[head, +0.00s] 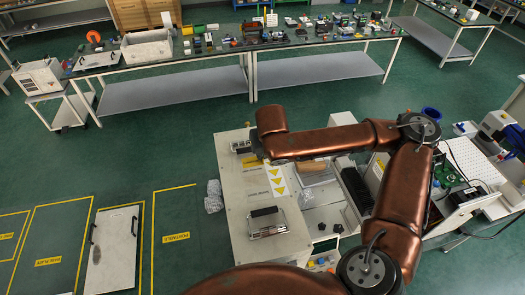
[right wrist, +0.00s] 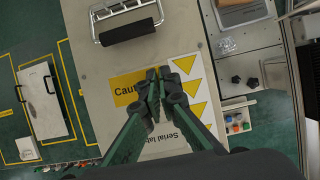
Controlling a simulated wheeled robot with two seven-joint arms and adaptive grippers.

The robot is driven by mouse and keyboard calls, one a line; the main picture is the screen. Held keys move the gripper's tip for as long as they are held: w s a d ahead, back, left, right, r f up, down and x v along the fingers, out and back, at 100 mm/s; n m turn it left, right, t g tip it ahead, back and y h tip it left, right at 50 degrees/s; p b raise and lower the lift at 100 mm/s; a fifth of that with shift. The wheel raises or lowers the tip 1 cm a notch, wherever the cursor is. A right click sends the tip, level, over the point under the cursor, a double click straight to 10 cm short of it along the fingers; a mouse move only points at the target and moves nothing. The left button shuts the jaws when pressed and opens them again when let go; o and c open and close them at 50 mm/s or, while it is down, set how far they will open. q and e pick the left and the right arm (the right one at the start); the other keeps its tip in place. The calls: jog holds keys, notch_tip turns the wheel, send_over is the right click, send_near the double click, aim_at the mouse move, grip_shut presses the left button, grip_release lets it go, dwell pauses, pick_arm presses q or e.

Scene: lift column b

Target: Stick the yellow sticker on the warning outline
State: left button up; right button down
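A white sheet with several yellow triangle stickers (right wrist: 193,88) lies on the light panel (right wrist: 95,70); the stickers also show in the head view (head: 277,181). A yellow caution label (right wrist: 127,88) lies left of the sheet, partly hidden by my fingers. My right gripper (right wrist: 158,73) is over the panel, between the caution label and the stickers, with its fingertips together. I see no sticker between them, though the tips could hide a small one. I cannot make out a warning outline; the gripper covers part of the panel. My left gripper is not in view.
A metal handle with a black grip (right wrist: 130,32) stands on the panel; it also shows in the head view (head: 266,222). A white door panel (head: 112,248) lies on the floor at left. A long bench (head: 225,60) with many small items stands at the back.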

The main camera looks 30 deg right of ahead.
aim_at(262, 161)
jog(key=x, duration=0.2)
jog(key=shift+a+f, duration=0.2)
jog(key=shift+f, duration=0.2)
jog(key=shift+f+b, duration=0.25)
jog(key=shift+b, duration=0.05)
jog(key=shift+s+f, duration=0.25)
jog(key=shift+f, duration=0.1)
jog(key=shift+w+f, duration=0.15)
jog(key=shift+f, duration=0.25)
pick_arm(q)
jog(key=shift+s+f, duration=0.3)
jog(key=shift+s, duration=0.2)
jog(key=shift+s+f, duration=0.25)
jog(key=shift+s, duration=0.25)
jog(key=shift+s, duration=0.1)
pick_arm(e)
jog(key=shift+f, duration=0.5)
jog(key=c, duration=2.7)
grip_release()
